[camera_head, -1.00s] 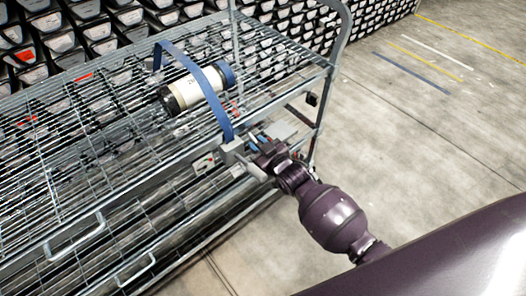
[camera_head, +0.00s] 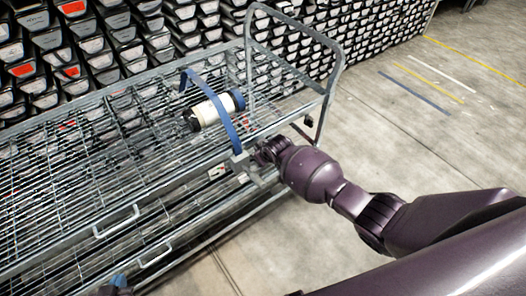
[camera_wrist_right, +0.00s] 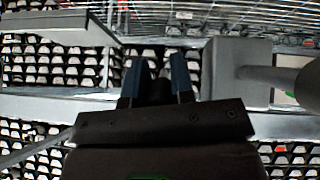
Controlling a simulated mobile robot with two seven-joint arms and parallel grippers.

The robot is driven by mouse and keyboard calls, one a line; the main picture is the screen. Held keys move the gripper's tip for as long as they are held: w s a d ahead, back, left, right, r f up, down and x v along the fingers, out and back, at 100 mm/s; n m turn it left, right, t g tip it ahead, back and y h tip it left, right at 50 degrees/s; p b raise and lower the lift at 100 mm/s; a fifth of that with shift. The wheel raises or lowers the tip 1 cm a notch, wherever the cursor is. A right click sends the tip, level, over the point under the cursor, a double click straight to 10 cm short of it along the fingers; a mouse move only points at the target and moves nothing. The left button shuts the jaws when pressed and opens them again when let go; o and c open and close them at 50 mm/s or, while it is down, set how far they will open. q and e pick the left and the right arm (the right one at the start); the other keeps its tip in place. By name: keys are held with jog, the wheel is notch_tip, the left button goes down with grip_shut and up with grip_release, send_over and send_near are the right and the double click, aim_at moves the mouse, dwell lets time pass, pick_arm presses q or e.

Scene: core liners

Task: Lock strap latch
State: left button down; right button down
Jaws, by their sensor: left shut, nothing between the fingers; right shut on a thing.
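A cream core liner (camera_head: 207,111) with a dark end and a blue end lies on the wire shelf of the cart. A blue strap (camera_head: 222,117) arches over it and runs down to the grey latch (camera_head: 241,161) on the cart's front rail. My right gripper is at the latch, mostly hidden by its arm in the head view. In the right wrist view, my right gripper (camera_wrist_right: 158,82) is shut on a dark part between its blue fingers; a grey block (camera_wrist_right: 222,68) with a round rod is beside it.
The metal cart (camera_head: 67,182) has a lower wire level, front handles (camera_head: 117,222) and a tall tube frame (camera_head: 333,75) at its right end. Racks of trays (camera_head: 130,35) stand behind it. The concrete floor (camera_head: 420,145) at right is free.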

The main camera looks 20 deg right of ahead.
pick_arm(q)
jog(key=shift+w+r+p, duration=0.15)
jog(key=shift+r+p, duration=0.15)
jog(key=shift+r, duration=0.2)
jog(key=shift+w+r+p, duration=0.15)
jog(key=shift+r+p, duration=0.1)
jog(key=shift+r, duration=0.25)
pick_arm(e)
jog(key=shift+r+g+h, duration=0.25)
jog(key=shift+g+h, duration=0.05)
jog(key=shift+g, duration=0.4)
jog(key=c, duration=1)
grip_release()
jog(key=shift+w, duration=0.1)
pick_arm(q)
jog(key=shift+s+f, duration=0.1)
jog(key=shift+s, duration=0.15)
pick_arm(e)
jog(key=shift+o, duration=0.2)
jog(key=shift+s+r+p, duration=0.2)
jog(key=shift+r+p, duration=0.1)
jog(key=shift+r, duration=0.25)
pick_arm(q)
jog(key=shift+s+a+r+p, duration=0.1)
jog(key=shift+s+r+p, duration=0.1)
jog(key=shift+r+p, duration=0.9)
pick_arm(e)
jog(key=v, duration=0.9)
jog(key=shift+s+r, duration=0.2)
jog(key=shift+r, duration=0.1)
